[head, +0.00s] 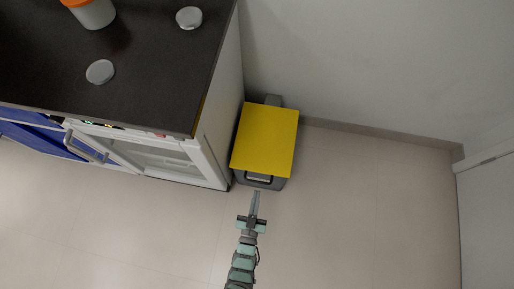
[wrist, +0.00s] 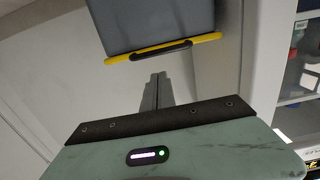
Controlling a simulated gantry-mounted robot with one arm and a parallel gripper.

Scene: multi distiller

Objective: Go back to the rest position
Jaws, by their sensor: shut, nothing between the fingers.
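My gripper (head: 257,196) is in the lower middle of the head view, just in front of a grey bin with a yellow lid (head: 266,139). Its fingers are together and empty. In the wrist view the shut fingers (wrist: 156,80) point toward the grey bin (wrist: 155,25), with its yellow lid edge and dark handle (wrist: 162,51).
A dark countertop (head: 150,85) with two grey round lids (head: 100,72) (head: 189,18) and an orange-topped container (head: 95,12) stands left of the bin. A white glass-fronted appliance (head: 160,157) is below it. Open floor (head: 350,220) lies to the right.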

